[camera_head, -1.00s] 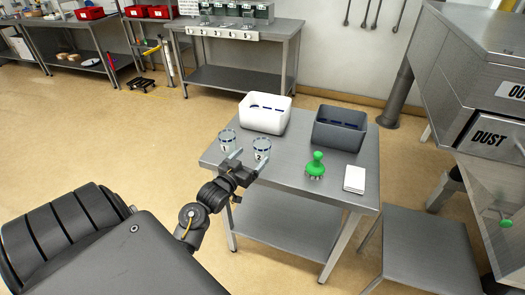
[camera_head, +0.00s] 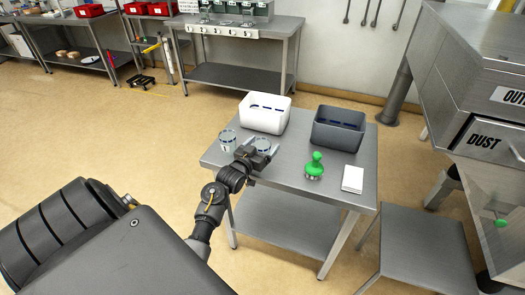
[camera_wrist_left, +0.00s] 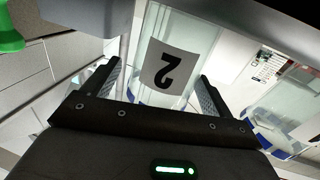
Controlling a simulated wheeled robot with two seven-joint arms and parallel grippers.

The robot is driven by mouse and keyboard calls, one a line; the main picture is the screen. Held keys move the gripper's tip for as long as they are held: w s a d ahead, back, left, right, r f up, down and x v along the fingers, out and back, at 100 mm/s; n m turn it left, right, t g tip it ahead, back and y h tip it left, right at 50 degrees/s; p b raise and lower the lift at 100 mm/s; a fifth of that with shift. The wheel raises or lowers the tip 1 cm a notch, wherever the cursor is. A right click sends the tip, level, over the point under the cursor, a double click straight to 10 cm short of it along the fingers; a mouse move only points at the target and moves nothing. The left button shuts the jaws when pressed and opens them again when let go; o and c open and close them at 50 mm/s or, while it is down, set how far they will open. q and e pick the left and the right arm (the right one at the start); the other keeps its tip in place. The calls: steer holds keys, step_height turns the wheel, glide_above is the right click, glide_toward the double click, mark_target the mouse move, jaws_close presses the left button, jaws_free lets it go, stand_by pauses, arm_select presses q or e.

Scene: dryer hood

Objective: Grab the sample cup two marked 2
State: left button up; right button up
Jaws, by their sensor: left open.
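Sample cup two is a clear cup with a blue band (camera_head: 263,144), standing on the small steel table (camera_head: 283,177), partly hidden behind my left gripper (camera_head: 261,151). In the left wrist view the cup's label "2" (camera_wrist_left: 169,67) appears upside down, between the two fingers of the open left gripper (camera_wrist_left: 158,85). I cannot tell whether the fingers touch the cup. The cup marked 1 (camera_head: 227,140) stands to its left on the same table; a clear cup (camera_wrist_left: 277,130) also shows at the right in the left wrist view. My right gripper is not in view.
A white bin (camera_head: 264,114) and a grey bin (camera_head: 339,129) stand at the back of the table. A steel hood marked DUST (camera_head: 484,140) is at far right.

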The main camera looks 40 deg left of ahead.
arm_select(q)
steer(key=shift+c, duration=0.5)
steer(key=c, duration=1)
